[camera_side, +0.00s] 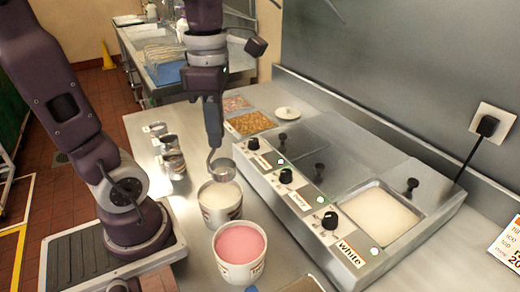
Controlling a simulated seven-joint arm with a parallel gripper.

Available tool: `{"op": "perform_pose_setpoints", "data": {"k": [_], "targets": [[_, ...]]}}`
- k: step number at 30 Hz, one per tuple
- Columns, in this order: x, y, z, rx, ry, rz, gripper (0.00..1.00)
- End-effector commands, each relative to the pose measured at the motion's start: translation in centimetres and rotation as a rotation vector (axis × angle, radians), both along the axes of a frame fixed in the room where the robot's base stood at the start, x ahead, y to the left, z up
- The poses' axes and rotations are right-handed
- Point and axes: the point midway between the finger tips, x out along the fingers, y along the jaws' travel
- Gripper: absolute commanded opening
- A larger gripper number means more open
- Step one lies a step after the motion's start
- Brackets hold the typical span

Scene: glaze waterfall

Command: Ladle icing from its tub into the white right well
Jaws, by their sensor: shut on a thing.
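My gripper (211,98) points down and is shut on the dark handle of a ladle (222,171). The ladle's round metal bowl hangs just above a tub of white icing (221,203); I cannot tell whether the bowl holds icing. The white right well (376,216) is at the right end of the metal warmer, beside the label "White". It is uncovered and shows a pale cream surface.
A tub of pink icing (240,252) stands in front of the white one. The warmer (300,205) has control knobs along its front and black-knobbed lids over its other wells. Metal containers (172,161) stand left; topping trays (250,123) and a white dish (288,113) lie behind.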

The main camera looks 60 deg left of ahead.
Motion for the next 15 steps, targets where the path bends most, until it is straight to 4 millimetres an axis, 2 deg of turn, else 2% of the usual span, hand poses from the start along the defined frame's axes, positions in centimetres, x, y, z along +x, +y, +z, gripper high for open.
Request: {"op": "perform_pose_setpoints", "data": {"k": [5,15], "targets": [[-0.8,0.7,-0.4,0.000,0.001,0.055,0.00],[-0.8,0.7,-3.8,-0.001,0.003,0.052,0.00]]}}
